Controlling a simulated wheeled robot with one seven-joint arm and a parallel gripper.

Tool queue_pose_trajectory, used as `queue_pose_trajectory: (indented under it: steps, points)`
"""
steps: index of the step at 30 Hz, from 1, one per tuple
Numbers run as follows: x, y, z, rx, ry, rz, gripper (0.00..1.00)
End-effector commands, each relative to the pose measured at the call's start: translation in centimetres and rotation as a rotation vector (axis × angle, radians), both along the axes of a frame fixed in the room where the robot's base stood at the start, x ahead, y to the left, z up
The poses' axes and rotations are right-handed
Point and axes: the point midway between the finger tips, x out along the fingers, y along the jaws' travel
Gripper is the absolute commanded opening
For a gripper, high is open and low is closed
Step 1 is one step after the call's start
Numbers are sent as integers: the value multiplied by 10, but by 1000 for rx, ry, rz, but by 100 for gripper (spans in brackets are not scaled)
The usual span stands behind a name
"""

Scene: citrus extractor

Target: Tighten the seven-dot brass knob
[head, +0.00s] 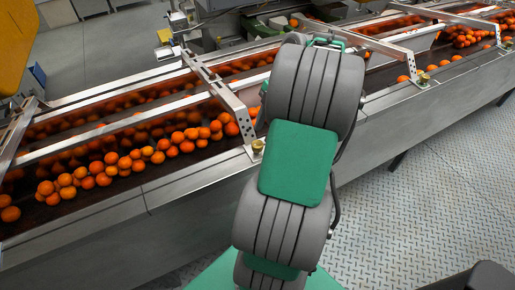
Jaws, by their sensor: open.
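Several small brass knobs sit along the near edge of the steel conveyor at the feet of the cross brackets. One brass knob (257,147) is just left of my arm. Another brass knob (423,78) is to the right of my arm, and a third brass knob (508,42) is near the right edge. My grey and green arm rises through the middle of the view and hides part of the conveyor. My gripper does not show.
The conveyor (185,186) runs diagonally across the view, with many oranges (160,150) on its belt. Slanted metal brackets (222,98) and long rails cross above the fruit. Open diamond-plate floor (420,200) lies at the lower right. A yellow machine part (14,40) stands at the upper left.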

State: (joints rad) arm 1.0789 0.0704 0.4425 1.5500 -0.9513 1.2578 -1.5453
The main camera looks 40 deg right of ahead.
Motion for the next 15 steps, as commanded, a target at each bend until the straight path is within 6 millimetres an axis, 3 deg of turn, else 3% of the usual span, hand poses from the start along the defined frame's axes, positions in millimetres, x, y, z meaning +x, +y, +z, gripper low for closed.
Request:
queue_pose_trajectory:
  steps: [6,15]
  points:
    - [4,18,-41,0,2,0,43]
    - [6,25,-59,-2,1,-3,43]
